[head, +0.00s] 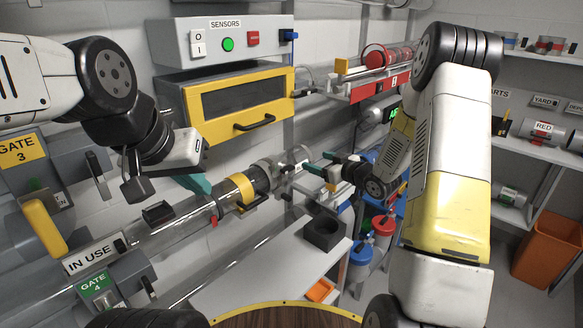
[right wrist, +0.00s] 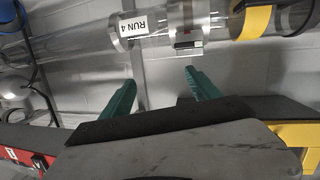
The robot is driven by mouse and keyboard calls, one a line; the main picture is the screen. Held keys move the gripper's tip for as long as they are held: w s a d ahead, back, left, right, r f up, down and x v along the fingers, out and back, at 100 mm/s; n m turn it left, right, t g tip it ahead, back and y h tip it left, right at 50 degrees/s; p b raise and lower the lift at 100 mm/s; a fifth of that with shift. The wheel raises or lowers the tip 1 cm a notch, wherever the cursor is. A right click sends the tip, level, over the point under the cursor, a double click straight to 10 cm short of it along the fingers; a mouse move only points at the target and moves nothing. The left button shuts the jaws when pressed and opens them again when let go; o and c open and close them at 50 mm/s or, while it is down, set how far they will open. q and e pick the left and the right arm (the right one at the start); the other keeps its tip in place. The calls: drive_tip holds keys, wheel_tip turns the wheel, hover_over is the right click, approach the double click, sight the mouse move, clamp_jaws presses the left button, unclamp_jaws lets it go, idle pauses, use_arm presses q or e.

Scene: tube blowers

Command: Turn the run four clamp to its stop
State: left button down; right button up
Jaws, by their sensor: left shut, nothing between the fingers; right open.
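The run four tube carries a white RUN 4 label (right wrist: 133,27) in the right wrist view. A metal clamp (right wrist: 188,38) with a small dark-and-grey block sits around the clear tube beside the label. It shows small in the head view (head: 283,174); its exact turn angle cannot be told. My right gripper (head: 318,177) is open and empty near the clamp. In the right wrist view its teal fingers (right wrist: 157,88) stand apart below the tube, not touching the clamp. My left gripper (head: 203,187) is shut and empty, near the tube left of the yellow collar.
A yellow collar (head: 243,188) with a handle is on the tube left of the clamp. A yellow-framed cabinet (head: 235,103) hangs above. A white bench (head: 270,268) with a dark open box (head: 324,234) lies below. IN USE (head: 92,257) and GATE 4 (head: 98,286) signs are lower left.

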sight(290, 170)
wheel_tip(290, 170, down, 5)
drive_tip(key=s+a+y, duration=0.3)
drive_tip(key=y, duration=0.1)
drive_tip(key=shift+n, duration=0.4)
drive_tip(key=x, duration=0.7)
drive_tip(key=shift+w+a+f, duration=0.15)
drive_tip(key=shift+w+f, duration=0.05)
drive_tip(key=shift+w, duration=0.1)
drive_tip(key=shift+c, duration=0.2)
drive_tip(key=c, duration=1.3)
